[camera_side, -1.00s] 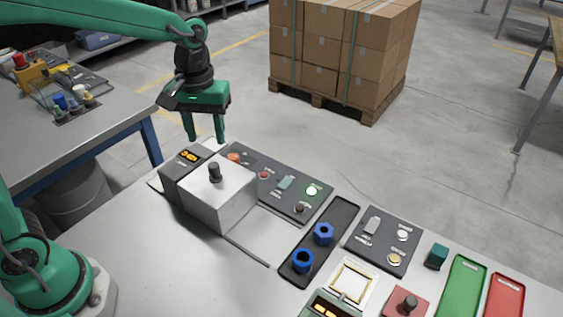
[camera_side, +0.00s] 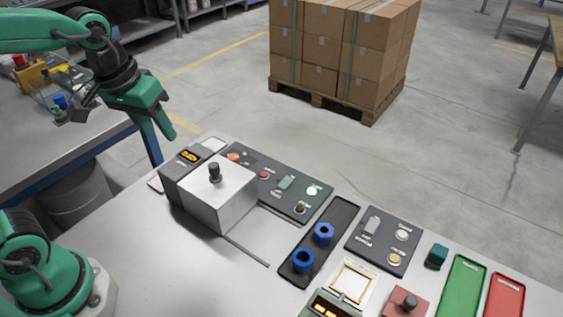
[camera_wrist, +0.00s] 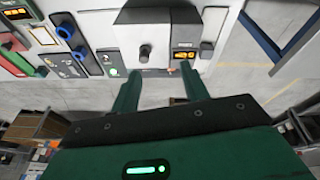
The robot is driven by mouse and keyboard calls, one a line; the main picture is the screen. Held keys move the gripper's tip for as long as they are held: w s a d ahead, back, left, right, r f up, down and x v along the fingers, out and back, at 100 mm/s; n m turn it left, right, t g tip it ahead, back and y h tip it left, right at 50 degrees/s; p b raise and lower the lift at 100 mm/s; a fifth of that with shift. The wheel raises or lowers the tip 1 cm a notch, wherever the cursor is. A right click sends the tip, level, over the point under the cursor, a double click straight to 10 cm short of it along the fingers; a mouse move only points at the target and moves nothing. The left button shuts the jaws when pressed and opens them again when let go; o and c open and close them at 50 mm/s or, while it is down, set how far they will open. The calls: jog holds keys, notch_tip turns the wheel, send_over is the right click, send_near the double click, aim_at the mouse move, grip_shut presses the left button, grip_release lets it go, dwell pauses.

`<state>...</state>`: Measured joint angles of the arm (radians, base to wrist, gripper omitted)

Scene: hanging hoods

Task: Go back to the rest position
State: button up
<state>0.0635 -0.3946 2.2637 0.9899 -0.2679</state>
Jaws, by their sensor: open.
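My green gripper (camera_side: 160,129) is raised in the air at the upper left of the side view, clear of the bench and left of the silver hood box. In the wrist view my gripper (camera_wrist: 161,75) has its two fingers apart with nothing between them. The silver hood box (camera_side: 221,200) with a dark knob stands on the bench. It also shows at the top of the wrist view (camera_wrist: 143,45), beyond the fingertips. Beside it is a dark unit with an orange display (camera_side: 188,156).
A dark control panel (camera_side: 270,180) with a lit green button lies right of the hood. A black tray (camera_side: 319,243) holds two blue nuts. A second panel (camera_side: 383,241), a green tray (camera_side: 459,290) and a red tray (camera_side: 504,298) lie further right. A second table (camera_side: 70,150) stands behind my arm.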

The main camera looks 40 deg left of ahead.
jog(key=s+a+m+t, duration=0.1)
jog(key=s+m+t, duration=0.1)
jog(key=s, duration=0.4)
jog(key=shift+a, duration=0.4)
dwell(0.8)
